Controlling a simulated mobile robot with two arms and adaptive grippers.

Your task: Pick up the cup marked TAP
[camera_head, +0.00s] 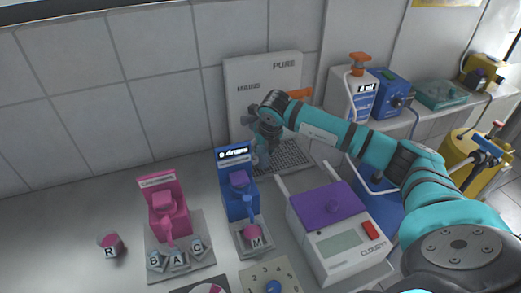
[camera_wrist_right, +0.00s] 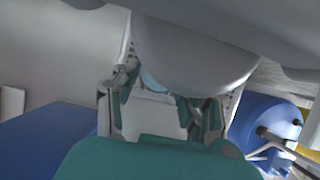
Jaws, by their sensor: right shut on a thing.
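No lettering TAP is legible in either view. My right gripper (camera_head: 262,142) is in front of the white panel marked MAINS and PURE, above a grey grated tray (camera_head: 290,157). It is shut on a small pale cup, mostly hidden by the fingers in the head view. In the wrist view the fingers of my right gripper (camera_wrist_right: 165,105) stand around a pale bluish rounded surface, partly covered by a large grey shape; no mark shows there. My left gripper is not in view.
Left of the gripper stand a blue dispenser (camera_head: 237,188) with a cup marked M (camera_head: 256,242) and a pink one (camera_head: 163,205) with cups B, A and C. Cup R (camera_head: 110,246) stands apart. A purple-lidded machine (camera_head: 335,225) lies below my right arm.

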